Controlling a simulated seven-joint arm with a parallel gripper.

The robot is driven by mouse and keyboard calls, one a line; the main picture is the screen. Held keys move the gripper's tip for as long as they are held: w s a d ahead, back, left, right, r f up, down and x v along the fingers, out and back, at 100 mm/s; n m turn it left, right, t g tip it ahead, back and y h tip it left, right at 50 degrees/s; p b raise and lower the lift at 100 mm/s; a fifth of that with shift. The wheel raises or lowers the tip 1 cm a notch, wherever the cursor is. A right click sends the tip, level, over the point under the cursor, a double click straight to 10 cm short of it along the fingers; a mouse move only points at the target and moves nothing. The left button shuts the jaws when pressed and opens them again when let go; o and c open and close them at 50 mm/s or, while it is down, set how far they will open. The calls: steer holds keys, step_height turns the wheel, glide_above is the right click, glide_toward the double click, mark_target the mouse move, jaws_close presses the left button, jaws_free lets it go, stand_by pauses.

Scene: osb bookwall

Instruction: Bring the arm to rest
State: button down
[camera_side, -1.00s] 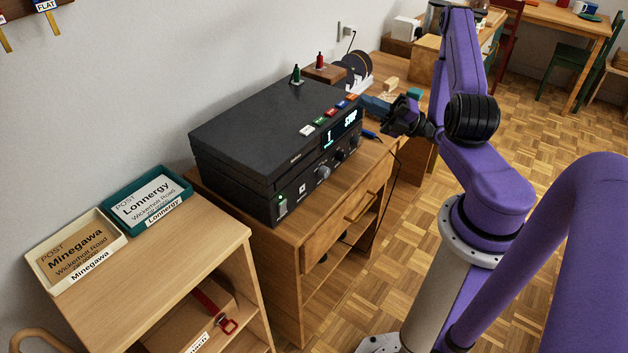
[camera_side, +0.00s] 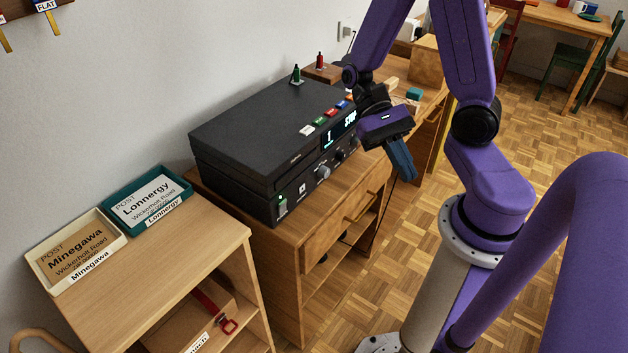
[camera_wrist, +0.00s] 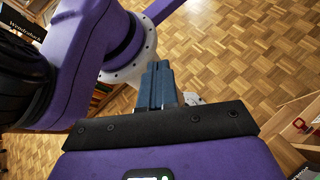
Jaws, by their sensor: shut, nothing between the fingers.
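My gripper (camera_side: 402,165) is in front of the cabinet's right end in the side view, with its blue-grey fingers pointing down and to the right. The fingers are together with nothing between them. In the wrist view my gripper (camera_wrist: 157,72) shows the two fingers side by side over the parquet floor, with my purple arm and its pale base ring behind. The gripper appears clear of the cabinet, with no contact visible.
A black machine (camera_side: 262,125) with coloured buttons and a lit display stands on a wooden cabinet (camera_side: 335,232). Two mail trays, white (camera_side: 118,240) and teal (camera_side: 188,184), lie on a shelf at lower left.

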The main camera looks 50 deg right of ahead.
steer(key=a+r+n+t+h, duration=0.1)
steer(key=n+t, duration=0.2)
steer(key=n, duration=0.3)
steer(key=a+r+n+t+h, duration=0.1)
steer(key=n+t+h, duration=0.1)
steer(key=n+t, duration=0.2)
steer(key=a+r+n+t+h, duration=0.1)
steer(key=n+t, duration=0.3)
steer(key=n, duration=0.6)
steer(key=shift+s+a+h, duration=0.2)
steer(key=shift+a+h, duration=0.2)
steer(key=shift+a, duration=0.1)
steer(key=c, duration=1.8)
jaws_free()
